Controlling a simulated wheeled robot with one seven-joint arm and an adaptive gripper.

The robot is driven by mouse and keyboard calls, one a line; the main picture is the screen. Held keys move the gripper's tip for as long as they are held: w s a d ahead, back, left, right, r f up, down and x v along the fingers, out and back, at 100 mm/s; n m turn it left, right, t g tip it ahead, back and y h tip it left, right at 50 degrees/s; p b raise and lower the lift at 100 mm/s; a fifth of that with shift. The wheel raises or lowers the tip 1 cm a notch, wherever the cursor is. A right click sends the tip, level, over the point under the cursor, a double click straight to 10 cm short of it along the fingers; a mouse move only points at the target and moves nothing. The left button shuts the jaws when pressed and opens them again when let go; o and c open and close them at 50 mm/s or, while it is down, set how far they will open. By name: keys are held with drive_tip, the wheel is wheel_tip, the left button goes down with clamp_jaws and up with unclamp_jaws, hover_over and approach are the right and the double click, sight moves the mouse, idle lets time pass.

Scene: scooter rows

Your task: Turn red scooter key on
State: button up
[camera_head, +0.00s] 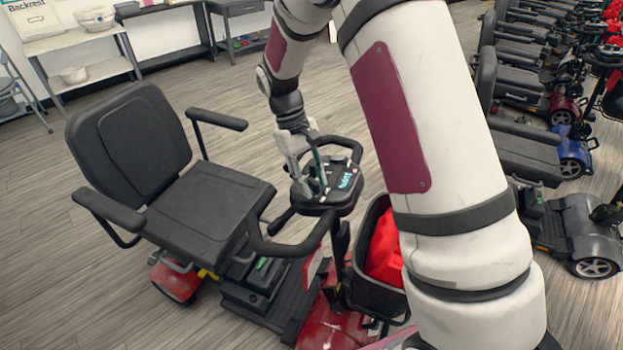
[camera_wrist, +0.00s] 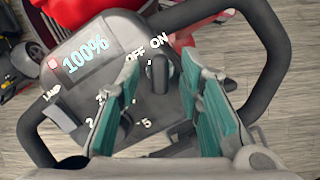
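The red scooter (camera_head: 335,312) stands in the middle of the room, with a black seat at the left and a dark control console (camera_head: 345,192) on its tiller. My gripper (camera_head: 306,182) is over the console. In the wrist view its two teal-padded fingers (camera_wrist: 160,108) are apart with nothing between them. The key (camera_wrist: 158,72) is a dark upright knob beside the OFF and ON labels, just beyond the fingertips and between their lines. Whether a finger touches it I cannot tell. The console display (camera_wrist: 85,55) reads 100%.
A black loop handlebar (camera_wrist: 270,55) surrounds the console. A front basket (camera_head: 375,295) holds something red. Rows of other scooters (camera_head: 570,150) stand at the right. Tables (camera_head: 80,40) line the back wall. Open floor lies to the left.

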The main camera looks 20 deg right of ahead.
drive_tip(key=v, duration=1.2)
drive_tip(key=s+d+r+m+t+y, duration=0.15)
drive_tip(key=s+r+t, duration=0.25)
drive_tip(key=s+r, duration=0.95)
drive_tip(key=s+d+f+m+t, duration=0.1)
drive_tip(key=s+f+t, duration=0.2)
drive_tip(key=s, duration=1.3)
drive_tip(key=shift+t, duration=0.7)
drive_tip(key=shift+m+y, duration=0.25)
